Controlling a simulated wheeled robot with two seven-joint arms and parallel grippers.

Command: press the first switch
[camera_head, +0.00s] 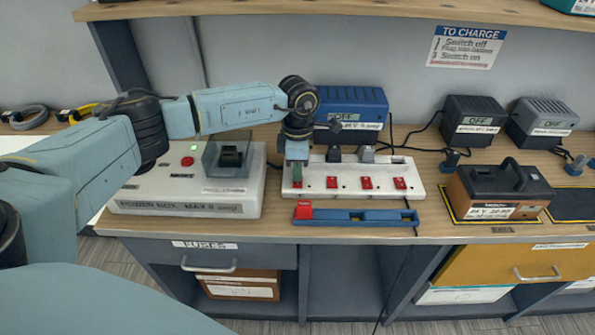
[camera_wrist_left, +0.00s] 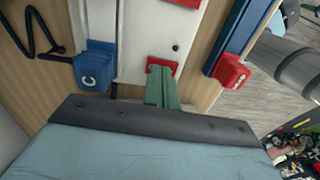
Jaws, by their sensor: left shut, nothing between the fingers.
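A white power strip (camera_head: 348,190) lies on the bench with a row of several red switches. My left gripper (camera_head: 297,178) points down over the left end of the strip, at the first switch. Its green fingers (camera_wrist_left: 162,90) are shut with nothing between them. In the left wrist view the first red switch (camera_wrist_left: 161,64) shows just beyond the fingertips, partly covered by them. I cannot tell whether the fingers touch it. The second switch (camera_head: 332,182) lies to the right, uncovered. My right gripper is not in view.
A blue rail with a red block (camera_head: 303,211) lies in front of the strip. A blue charger (camera_head: 350,105) reading OFF stands behind it, and a power box (camera_head: 185,205) stands left. A blue plug (camera_wrist_left: 95,66) is close to the gripper. A battery (camera_head: 500,187) sits right.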

